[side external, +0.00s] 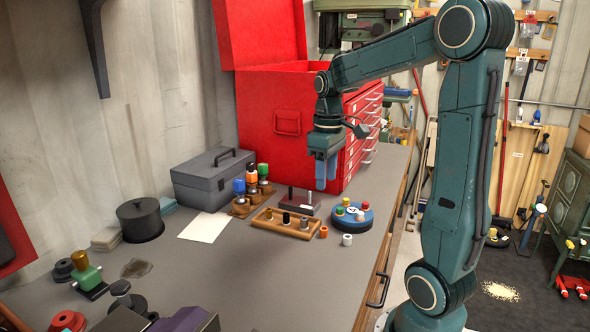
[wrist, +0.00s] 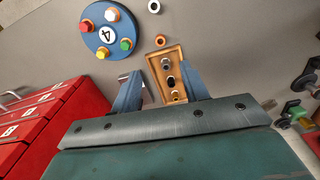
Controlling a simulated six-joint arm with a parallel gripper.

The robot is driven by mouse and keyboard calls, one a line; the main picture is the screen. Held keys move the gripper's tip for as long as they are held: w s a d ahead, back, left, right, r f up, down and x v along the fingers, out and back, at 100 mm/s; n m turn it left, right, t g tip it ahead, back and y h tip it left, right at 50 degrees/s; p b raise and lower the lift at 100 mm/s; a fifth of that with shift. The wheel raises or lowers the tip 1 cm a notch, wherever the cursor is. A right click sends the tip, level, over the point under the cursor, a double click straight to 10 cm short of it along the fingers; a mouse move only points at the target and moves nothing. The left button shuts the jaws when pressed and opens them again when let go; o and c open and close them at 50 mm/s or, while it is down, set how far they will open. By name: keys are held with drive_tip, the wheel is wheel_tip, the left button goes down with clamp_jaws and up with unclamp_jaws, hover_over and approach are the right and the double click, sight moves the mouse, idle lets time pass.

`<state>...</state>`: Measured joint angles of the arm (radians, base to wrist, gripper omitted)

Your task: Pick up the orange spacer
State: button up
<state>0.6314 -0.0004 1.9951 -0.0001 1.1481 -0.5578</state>
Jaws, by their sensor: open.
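The orange spacer (side external: 323,232) is a small ring standing on the bench, just off the right end of the wooden block (side external: 263,221). In the wrist view the orange spacer (wrist: 160,41) shows from above as a ring with a hole, between the block's end and the blue disc. My gripper (side external: 326,188) points down and hangs above the bench, behind the spacer in the side view. In the wrist view my gripper (wrist: 160,74) has its fingers apart, with the block showing between them. It holds nothing, and the spacer lies beyond the fingertips.
A white spacer (side external: 347,240) stands near the orange one. The round blue disc (side external: 353,222) with coloured caps is close by on the right. The wooden block carries several posts. A red tool chest (side external: 265,120) and a grey toolbox (side external: 205,180) stand behind.

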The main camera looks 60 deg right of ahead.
hover_over(324, 236)
drive_tip(key=d, duration=0.1)
drive_tip(key=shift+w+d+f, duration=0.1)
drive_tip(key=shift+w+f, duration=0.05)
drive_tip(key=shift+f, duration=2)
drive_tip(key=shift+w+f, duration=0.1)
drive_tip(key=shift+f, duration=2.05)
drive_tip(key=shift+s+f, duration=0.1)
drive_tip(key=shift+f, duration=2.5)
clamp_jaws()
